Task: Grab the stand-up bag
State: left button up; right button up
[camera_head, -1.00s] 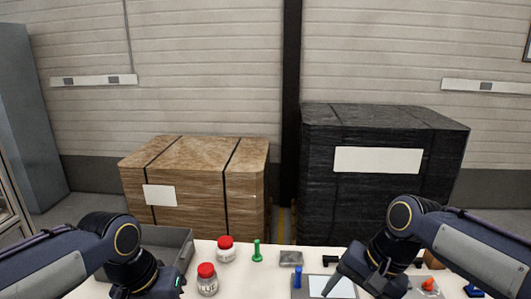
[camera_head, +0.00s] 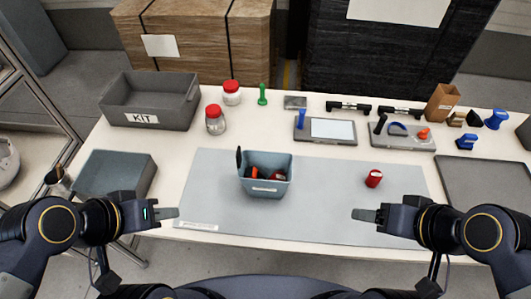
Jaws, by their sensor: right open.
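The stand-up bag looks to be the brown upright pouch (camera_head: 441,103) at the back right of the white table (camera_head: 180,165). It stands beside the small parts there. My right gripper (camera_head: 362,214) is open and empty, over the front right part of the grey mat (camera_head: 320,215), well in front of the bag and to its left. My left gripper (camera_head: 168,213) is at the mat's front left edge, far from the bag. Its fingers are seen edge-on, so their opening does not show, and nothing is seen in it.
A blue-grey bin (camera_head: 266,187) with parts and a red can (camera_head: 374,178) stand on the mat. A grey KIT crate (camera_head: 150,115), red-lidded jars (camera_head: 215,127), a tray with tools (camera_head: 402,140) and blue parts (camera_head: 496,118) line the back. The mat's middle right is mostly clear.

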aim_at(267, 162)
jog(key=l, duration=0.5)
jog(key=k+l, duration=0.15)
jog(key=l, duration=0.85)
jog(key=k, duration=0.05)
